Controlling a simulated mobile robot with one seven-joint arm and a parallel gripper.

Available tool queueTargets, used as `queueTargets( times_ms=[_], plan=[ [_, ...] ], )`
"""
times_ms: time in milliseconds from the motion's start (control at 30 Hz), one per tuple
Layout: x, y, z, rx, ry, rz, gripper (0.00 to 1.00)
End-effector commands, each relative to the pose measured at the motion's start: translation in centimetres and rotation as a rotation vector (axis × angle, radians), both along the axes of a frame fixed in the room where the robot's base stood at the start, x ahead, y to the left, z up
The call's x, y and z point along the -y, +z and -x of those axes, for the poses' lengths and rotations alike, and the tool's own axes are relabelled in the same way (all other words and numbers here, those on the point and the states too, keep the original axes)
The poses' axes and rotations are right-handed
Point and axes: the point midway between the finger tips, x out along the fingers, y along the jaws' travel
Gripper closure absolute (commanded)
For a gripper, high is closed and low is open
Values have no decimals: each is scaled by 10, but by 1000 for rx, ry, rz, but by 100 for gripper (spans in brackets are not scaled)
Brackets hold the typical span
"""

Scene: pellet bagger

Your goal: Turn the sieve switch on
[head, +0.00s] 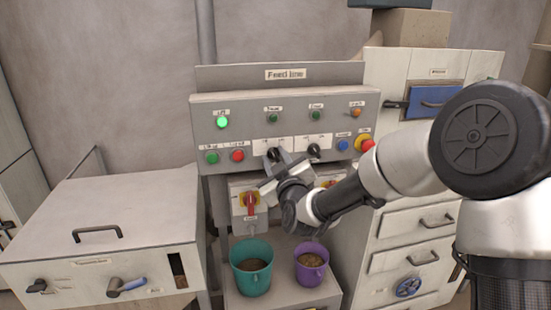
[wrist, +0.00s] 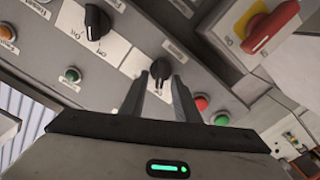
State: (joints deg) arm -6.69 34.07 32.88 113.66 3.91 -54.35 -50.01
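Two black rotary knobs sit on white plates on the grey "Feed line" panel (head: 200,135). The left knob (head: 273,154) is partly hidden by my gripper; the right knob (head: 313,150) is clear. The labels are too small to tell surely which is the sieve switch. In the wrist view the left knob (wrist: 160,68) lies just beyond and between my fingertips, and the other knob (wrist: 97,22) is at upper left. My gripper (wrist: 158,84) is open, its fingers apart and empty. I cannot tell whether they touch the knob.
A lit green lamp (head: 222,122) is at upper left of the panel. A green button (head: 212,157) and red button (head: 237,155) are left of the knobs; a red mushroom button (head: 368,145) is at right. A red-handled rotary switch (head: 250,203) is below. Teal (head: 252,275) and purple (head: 311,270) buckets stand underneath.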

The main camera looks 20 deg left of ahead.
Motion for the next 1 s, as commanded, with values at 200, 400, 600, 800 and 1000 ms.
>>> queueTargets(
  times_ms=[200, 400, 600, 800, 1000],
  plan=[
    [0, 0, 0, 0, 0, 0, 88],
    [0, 0, 1, 0, 0, 0, 100],
    [0, -1, 0, -10, 0, -17, 100],
    [1, -3, 0, -53, -1, -90, 100],
    [2, -4, -1, -133, 1, -222, 100]
  ],
)
